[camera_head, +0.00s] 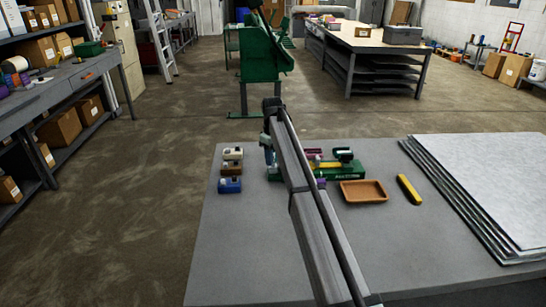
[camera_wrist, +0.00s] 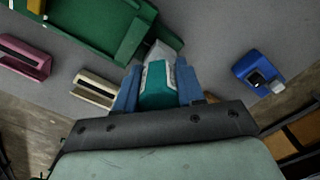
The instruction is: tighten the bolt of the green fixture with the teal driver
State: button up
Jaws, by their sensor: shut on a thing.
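My gripper (camera_wrist: 156,88) is shut on the teal driver (camera_wrist: 158,94) between its two blue fingers in the wrist view. A pale grey part of the driver points toward the green fixture (camera_wrist: 88,30), whose corner lies just beyond it; I cannot tell whether they touch. In the head view the green fixture (camera_head: 346,173) sits on the grey bench, partly hidden behind my arm. It carries yellow and dark parts. My gripper (camera_head: 268,146) is at the fixture's left end there, and the driver is mostly hidden. I cannot make out the bolt.
A blue block (camera_head: 230,185), a brown block (camera_head: 232,168) and a whitish block (camera_head: 233,153) stand left of my gripper. Stacked grey sheets (camera_head: 488,185) fill the right. The front-left bench is clear.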

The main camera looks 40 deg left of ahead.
jog(key=shift+m, duration=1.7)
